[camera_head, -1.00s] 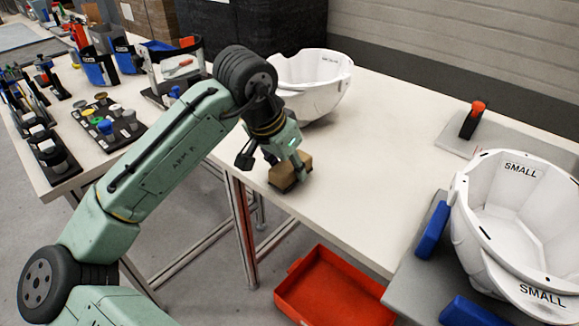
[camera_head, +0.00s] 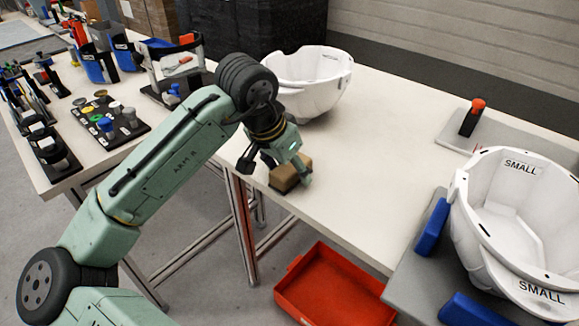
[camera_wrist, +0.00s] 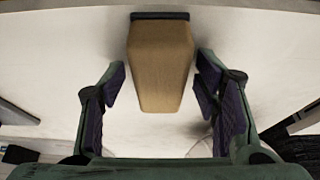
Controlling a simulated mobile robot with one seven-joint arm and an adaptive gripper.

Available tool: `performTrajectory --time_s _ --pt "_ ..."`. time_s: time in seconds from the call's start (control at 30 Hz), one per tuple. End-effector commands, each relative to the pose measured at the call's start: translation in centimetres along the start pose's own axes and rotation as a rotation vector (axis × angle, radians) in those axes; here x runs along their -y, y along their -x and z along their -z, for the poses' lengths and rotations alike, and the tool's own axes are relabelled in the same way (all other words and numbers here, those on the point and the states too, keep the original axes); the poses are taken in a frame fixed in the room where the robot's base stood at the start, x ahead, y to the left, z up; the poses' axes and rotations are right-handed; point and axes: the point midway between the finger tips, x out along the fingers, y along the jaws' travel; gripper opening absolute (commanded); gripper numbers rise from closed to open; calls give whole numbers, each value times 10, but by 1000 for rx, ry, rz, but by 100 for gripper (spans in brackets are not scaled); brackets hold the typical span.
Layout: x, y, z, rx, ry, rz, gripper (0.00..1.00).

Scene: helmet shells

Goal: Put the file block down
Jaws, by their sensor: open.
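The file block (camera_head: 288,175) is a tan block with a dark face, at the front edge of the white table (camera_head: 385,150). My gripper (camera_head: 278,172) is at the block in the head view and partly covers it. In the wrist view my gripper (camera_wrist: 160,95) is open. The file block (camera_wrist: 160,65) shows between and beyond the fingers, with a gap on both sides. Whether its underside rests fully on the table is hard to tell.
A white helmet shell (camera_head: 310,90) stands behind my gripper. Another shell marked SMALL (camera_head: 515,215) sits at the right on a grey fixture with blue pads (camera_head: 432,228). A red bin (camera_head: 330,290) is below the table edge. Tool racks (camera_head: 100,122) stand at the left.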

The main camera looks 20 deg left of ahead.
Motion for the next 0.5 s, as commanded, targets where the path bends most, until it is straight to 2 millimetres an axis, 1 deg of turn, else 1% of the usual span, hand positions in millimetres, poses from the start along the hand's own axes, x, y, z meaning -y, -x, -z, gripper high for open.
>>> performTrajectory --time_s 0.17,0.27,0.5 --pt "0 6 1 -1 0 2 56" --pt "0 18 2 -2 0 2 56" --pt "0 70 2 -3 -2 1 56"
